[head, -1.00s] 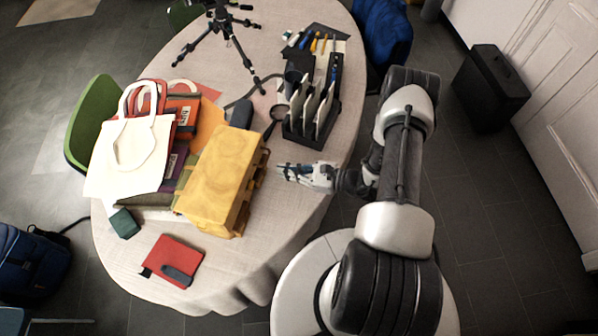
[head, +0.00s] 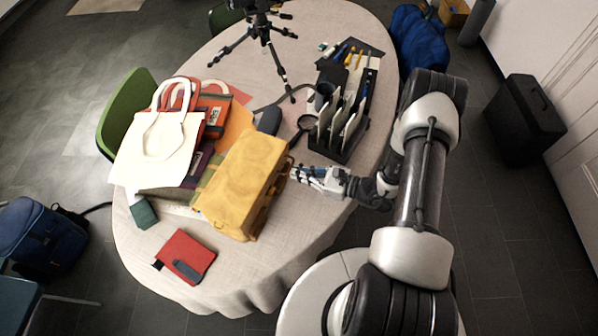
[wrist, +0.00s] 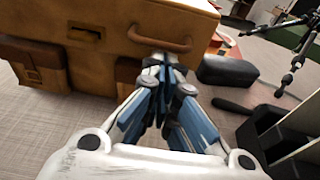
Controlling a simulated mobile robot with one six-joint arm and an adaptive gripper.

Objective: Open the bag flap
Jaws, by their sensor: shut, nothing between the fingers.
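The yellow bag (head: 243,178) lies on the table among other bags, its broad smooth top face upward. In the wrist view the bag (wrist: 100,62) shows its side, with pockets and a curved brown handle (wrist: 160,42). My gripper (head: 295,173) is at the bag's right side in the head view. In the wrist view my gripper (wrist: 160,64) is shut and empty, with its blue-grey fingertips close below the handle; I cannot tell whether they touch it. The fingers hide part of the bag's side. The flap's edge cannot be made out clearly.
A black desk organizer (head: 340,128) stands behind my gripper, with a magnifier (head: 304,122) beside it. A white tote (head: 160,150) lies left of the bag. A tripod (head: 262,30) stands at the back. A red notebook (head: 187,257) lies in front; the table (head: 240,275) is bare around it.

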